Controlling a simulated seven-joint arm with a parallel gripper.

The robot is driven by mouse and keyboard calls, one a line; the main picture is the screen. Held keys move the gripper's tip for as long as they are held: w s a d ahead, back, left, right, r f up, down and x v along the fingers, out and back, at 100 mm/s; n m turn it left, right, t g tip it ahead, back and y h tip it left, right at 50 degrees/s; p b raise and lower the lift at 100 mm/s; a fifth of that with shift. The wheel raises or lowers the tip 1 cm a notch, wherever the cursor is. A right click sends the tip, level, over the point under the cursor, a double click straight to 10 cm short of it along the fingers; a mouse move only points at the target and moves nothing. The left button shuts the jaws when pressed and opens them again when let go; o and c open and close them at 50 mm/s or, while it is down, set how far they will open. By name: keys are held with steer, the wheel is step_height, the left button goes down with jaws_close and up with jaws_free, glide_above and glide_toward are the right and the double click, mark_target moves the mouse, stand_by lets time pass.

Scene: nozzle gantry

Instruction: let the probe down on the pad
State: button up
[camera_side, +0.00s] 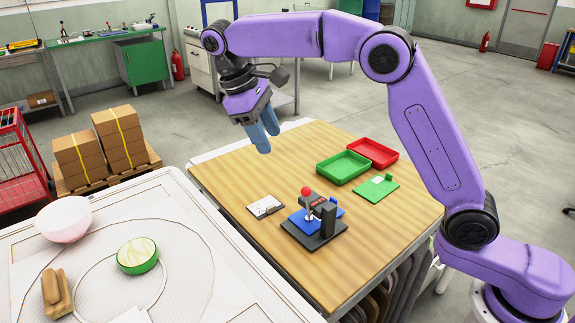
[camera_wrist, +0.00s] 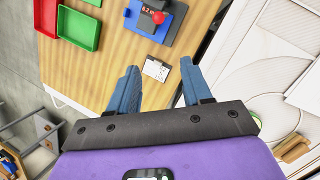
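A small gantry stand (camera_side: 322,222) with a dark base and upright stands on the wooden table. A red ball knob (camera_side: 306,191) tops a pale rod at its front, and a blue plate (camera_side: 303,222) lies on the base beneath. Whether the rod's tip touches the blue plate is too small to tell. In the wrist view the red knob (camera_wrist: 158,17) and blue plate (camera_wrist: 147,29) show at the top, with the stand partly cut off. My gripper (camera_side: 269,143) hangs above the table's far left part, away from the stand. Its blue fingers (camera_wrist: 160,64) are apart with nothing between them.
A white card with dark marks (camera_side: 265,206) lies left of the stand. Green (camera_side: 343,168) and red (camera_side: 373,153) trays and a green board (camera_side: 377,188) lie behind it. A white counter with a bowl (camera_side: 64,219) adjoins the table. The table's near part is clear.

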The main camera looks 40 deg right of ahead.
mark_target(304, 189)
steer(key=s+d+f+n, duration=0.1)
steer(key=d+f, duration=0.1)
steer(key=f, duration=0.3)
steer(key=s+d+f+n, duration=0.2)
steer(key=f, duration=0.3)
steer(key=s+d+f+n, duration=0.2)
steer(key=f, duration=0.3)
steer(key=shift+d+f, duration=0.15)
steer(key=shift+d, duration=0.2)
steer(key=shift+s, duration=0.1)
jaws_close()
